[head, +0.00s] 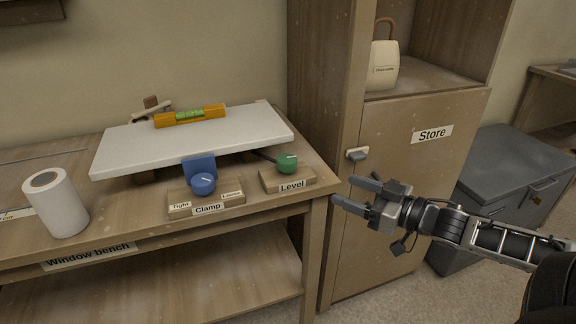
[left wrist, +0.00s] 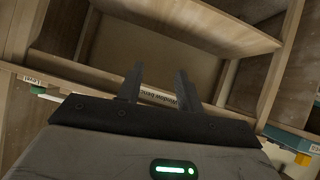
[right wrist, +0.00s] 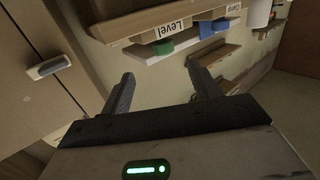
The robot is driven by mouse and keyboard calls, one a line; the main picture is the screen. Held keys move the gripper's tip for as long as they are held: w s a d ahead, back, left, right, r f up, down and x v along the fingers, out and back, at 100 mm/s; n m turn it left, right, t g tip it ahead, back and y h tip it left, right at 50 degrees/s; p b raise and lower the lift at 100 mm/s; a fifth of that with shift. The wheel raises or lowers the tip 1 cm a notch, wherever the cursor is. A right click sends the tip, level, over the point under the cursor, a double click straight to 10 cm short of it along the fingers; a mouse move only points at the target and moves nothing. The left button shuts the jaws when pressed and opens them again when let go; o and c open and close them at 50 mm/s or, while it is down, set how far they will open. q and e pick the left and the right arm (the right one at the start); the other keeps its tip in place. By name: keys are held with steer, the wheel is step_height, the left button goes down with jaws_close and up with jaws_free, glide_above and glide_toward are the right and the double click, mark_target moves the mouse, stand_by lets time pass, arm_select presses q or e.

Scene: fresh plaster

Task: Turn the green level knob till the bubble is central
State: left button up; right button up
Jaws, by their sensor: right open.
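The green level knob (head: 287,163) sits on a wooden block labelled Level (head: 291,184) at the bench's front right corner; it also shows in the right wrist view (right wrist: 163,47). An orange spirit level (head: 190,116) with a green vial lies on a white board (head: 190,140). The bubble's place in the vial is too small to tell. My right gripper (head: 343,191) is open and empty, to the right of the knob and apart from it, in front of the cupboard. My left gripper (left wrist: 160,70) shows only in its wrist view, with its fingers apart and nothing between them.
A blue clamp knob (head: 203,184) stands left of the green knob. A white roll (head: 56,203) stands at the bench's left. The Store cupboard (head: 400,190) with a protruding handle (head: 357,154) is beside the bench. A grey bin (head: 510,180) stands at the right.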

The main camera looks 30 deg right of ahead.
mark_target(295, 161)
steer(key=shift+n+y, duration=0.3)
steer(key=shift+y, duration=0.2)
steer(key=b+x, duration=0.1)
steer(key=x, duration=0.3)
steer(key=r+b+x, duration=0.1)
steer(key=x, duration=0.4)
steer(key=r+b+x, duration=0.1)
steer(key=b+x, duration=0.1)
steer(key=x, duration=0.3)
steer(key=shift+d+r, duration=0.15)
arm_select(q)
steer(key=shift+d+f+t, duration=0.2)
steer(key=shift+f+t, duration=0.1)
steer(key=shift+f, duration=0.45)
arm_select(e)
steer(key=shift+x, duration=1.35)
steer(key=c, duration=1)
